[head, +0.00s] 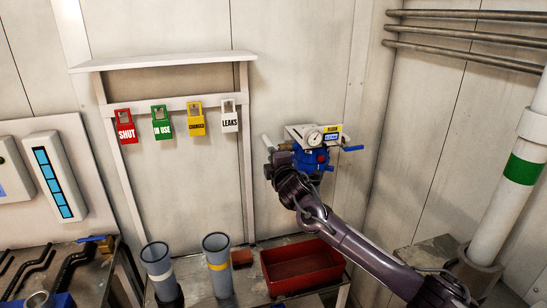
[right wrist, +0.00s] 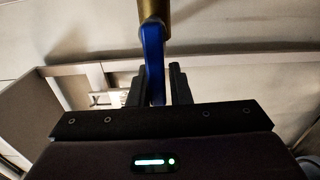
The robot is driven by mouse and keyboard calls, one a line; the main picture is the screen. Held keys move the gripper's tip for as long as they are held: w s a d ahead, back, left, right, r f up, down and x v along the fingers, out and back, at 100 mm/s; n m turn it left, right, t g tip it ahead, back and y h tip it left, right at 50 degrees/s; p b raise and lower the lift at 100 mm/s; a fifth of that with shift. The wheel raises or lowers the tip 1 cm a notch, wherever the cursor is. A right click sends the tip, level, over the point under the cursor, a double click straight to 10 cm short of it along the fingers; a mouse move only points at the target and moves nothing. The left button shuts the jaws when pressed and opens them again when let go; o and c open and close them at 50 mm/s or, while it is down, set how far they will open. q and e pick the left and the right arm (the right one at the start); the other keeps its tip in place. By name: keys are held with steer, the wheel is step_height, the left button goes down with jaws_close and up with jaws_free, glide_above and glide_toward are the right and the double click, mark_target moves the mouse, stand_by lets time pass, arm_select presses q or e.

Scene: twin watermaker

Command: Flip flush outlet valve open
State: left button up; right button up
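The watermaker unit with a blue body (head: 310,160) and a round gauge (head: 314,137) is on the back wall in the head view. A valve with a blue lever (head: 352,148) sticks out on its right side. My right gripper (head: 277,158) is at the unit's left side, by a brass fitting. In the right wrist view a blue lever (right wrist: 154,60) hangs from a brass valve body (right wrist: 154,9) and reaches between the fingers of my right gripper (right wrist: 158,88). The fingers are apart, with a narrow gap at the lever's right. The head view hides this lever. My left gripper is not in view.
Tags (head: 125,126) hang on a wall rack at left. A red tray (head: 301,268) and two grey cylinders (head: 218,265) stand below the unit. A white pipe with a green band (head: 523,169) rises at right. Wall pipes (head: 465,28) run at upper right.

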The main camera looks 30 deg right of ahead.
steer(key=shift+s, duration=0.1)
steer(key=b+v, duration=0.2)
steer(key=v, duration=0.5)
steer(key=shift+s+a, duration=0.1)
steer(key=shift+s, duration=0.2)
stand_by(0.4)
